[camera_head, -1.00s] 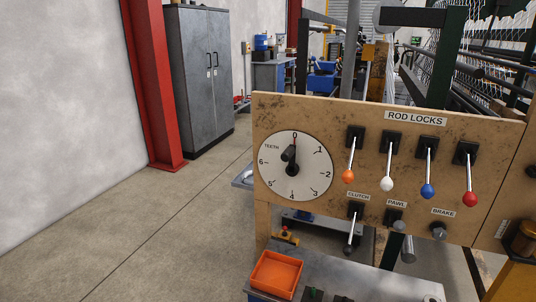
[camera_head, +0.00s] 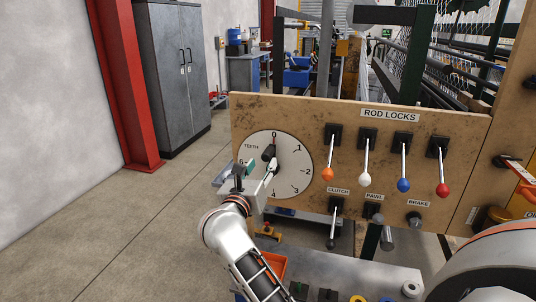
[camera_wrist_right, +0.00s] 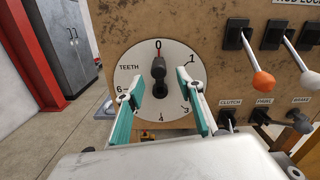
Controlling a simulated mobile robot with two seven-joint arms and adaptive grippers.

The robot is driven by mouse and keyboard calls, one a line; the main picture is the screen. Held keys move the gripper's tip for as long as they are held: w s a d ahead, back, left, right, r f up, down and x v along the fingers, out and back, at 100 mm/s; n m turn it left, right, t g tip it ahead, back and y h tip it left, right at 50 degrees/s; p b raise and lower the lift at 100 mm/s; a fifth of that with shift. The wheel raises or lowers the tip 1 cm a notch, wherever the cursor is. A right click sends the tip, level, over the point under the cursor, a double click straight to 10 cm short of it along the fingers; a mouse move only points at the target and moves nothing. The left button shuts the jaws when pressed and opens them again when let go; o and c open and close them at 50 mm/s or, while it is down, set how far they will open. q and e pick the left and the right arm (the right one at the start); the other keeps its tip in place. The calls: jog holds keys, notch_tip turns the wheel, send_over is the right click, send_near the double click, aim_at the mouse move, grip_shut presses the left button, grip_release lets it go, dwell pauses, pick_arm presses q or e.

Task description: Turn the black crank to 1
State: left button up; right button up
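The black crank (camera_head: 267,153) is on a round white dial (camera_head: 296,149) marked TEETH, on the left of the wooden panel. The dial's red mark and the crank are at 0; the 1 is up and to the right. In the right wrist view the dark crank (camera_wrist_right: 160,89) lies between the two teal-padded fingers of my right gripper (camera_wrist_right: 161,80). The fingers are spread, with a gap on each side of the crank. In the head view my right gripper (camera_head: 256,174) is in front of the dial's lower left. My left gripper is not in view.
ROD LOCKS levers with orange (camera_head: 327,174), white, blue and red knobs stand right of the dial. The clutch lever (camera_head: 333,224), pawl and brake knobs sit below them. An orange tray (camera_head: 273,265) lies on the bench below. A grey cabinet (camera_head: 170,75) stands back left.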

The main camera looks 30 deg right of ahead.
aim_at(265, 158)
jog(key=shift+w+d, duration=0.15)
jog(key=shift+w, duration=0.15)
jog(key=x, duration=0.7)
jog(key=shift+d+f+p, duration=0.1)
jog(key=shift+f+p, duration=0.05)
jog(key=shift+p, duration=0.2)
grip_shut()
